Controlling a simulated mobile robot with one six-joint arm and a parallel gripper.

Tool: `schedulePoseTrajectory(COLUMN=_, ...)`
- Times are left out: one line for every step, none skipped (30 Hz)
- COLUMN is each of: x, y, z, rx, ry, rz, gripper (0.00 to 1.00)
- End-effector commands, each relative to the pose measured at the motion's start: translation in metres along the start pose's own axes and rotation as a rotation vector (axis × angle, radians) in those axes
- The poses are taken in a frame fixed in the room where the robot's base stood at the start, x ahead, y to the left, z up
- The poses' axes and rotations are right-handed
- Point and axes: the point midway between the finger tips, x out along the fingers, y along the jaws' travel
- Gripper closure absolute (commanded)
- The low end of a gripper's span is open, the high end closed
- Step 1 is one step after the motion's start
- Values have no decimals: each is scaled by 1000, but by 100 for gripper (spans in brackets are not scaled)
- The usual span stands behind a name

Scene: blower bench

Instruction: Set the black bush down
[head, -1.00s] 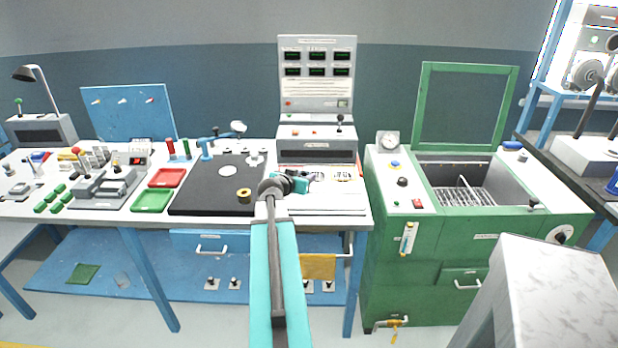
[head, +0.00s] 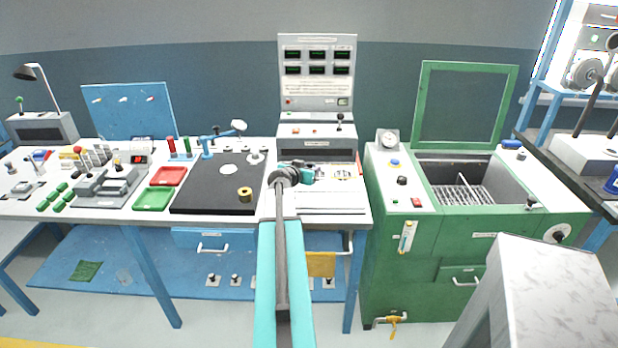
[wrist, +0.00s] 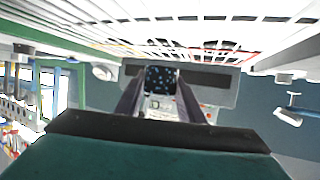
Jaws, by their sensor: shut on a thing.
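The black bush (wrist: 161,78) sits between the two fingers of my gripper (wrist: 161,84) in the wrist view. It looks like a dark block with pale blue specks. My gripper, with teal parts (head: 300,171) in the head view, is over the white right part of the bench, in front of the grey instrument console. My arm hides part of that area, and I cannot make out the bush in the head view. I cannot tell how high it is above the surface.
A black mat (head: 205,195) left of my gripper bears a yellow ring (head: 245,194) and a white disc (head: 228,170). Red (head: 167,176) and green (head: 153,199) trays lie further left. The grey console (head: 316,140) stands behind; a green machine (head: 405,225) stands right.

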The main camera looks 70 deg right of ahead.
Motion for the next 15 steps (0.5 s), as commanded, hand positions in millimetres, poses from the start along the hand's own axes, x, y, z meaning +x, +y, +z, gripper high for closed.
schedulePoseTrajectory(x=0, y=0, z=1, rx=-1, ry=0, rz=0, gripper=95)
schedulePoseTrajectory(x=1, y=0, z=2, rx=0, ry=0, rz=0, gripper=95)
schedulePoseTrajectory(x=2, y=0, z=4, rx=-1, ry=-1, rz=0, gripper=95)
schedulePoseTrajectory(x=3, y=0, z=7, rx=-1, ry=-1, rz=0, gripper=95)
schedulePoseTrajectory(x=4, y=0, z=9, rx=-2, ry=-1, rz=-1, gripper=95)
schedulePoseTrajectory(x=5, y=0, z=12, rx=-2, ry=-1, rz=-1, gripper=95)
schedulePoseTrajectory(x=6, y=0, z=14, rx=-2, ry=-1, rz=-1, gripper=95)
schedulePoseTrajectory(x=7, y=0, z=17, rx=-2, ry=-1, rz=-1, gripper=95)
schedulePoseTrajectory(x=8, y=0, z=20, rx=-1, ry=-1, rz=-1, gripper=95)
schedulePoseTrajectory(x=9, y=0, z=23, rx=-2, ry=-1, rz=-1, gripper=95)
schedulePoseTrajectory(x=10, y=0, z=25, rx=-2, ry=-1, rz=0, gripper=95)
schedulePoseTrajectory(x=11, y=0, z=27, rx=-2, ry=-1, rz=-1, gripper=95)
schedulePoseTrajectory(x=12, y=0, z=28, rx=-1, ry=-1, rz=-1, gripper=95)
schedulePoseTrajectory(x=12, y=0, z=29, rx=0, ry=-1, rz=-1, gripper=95)
schedulePoseTrajectory(x=12, y=0, z=30, rx=-1, ry=0, rz=-1, gripper=95)
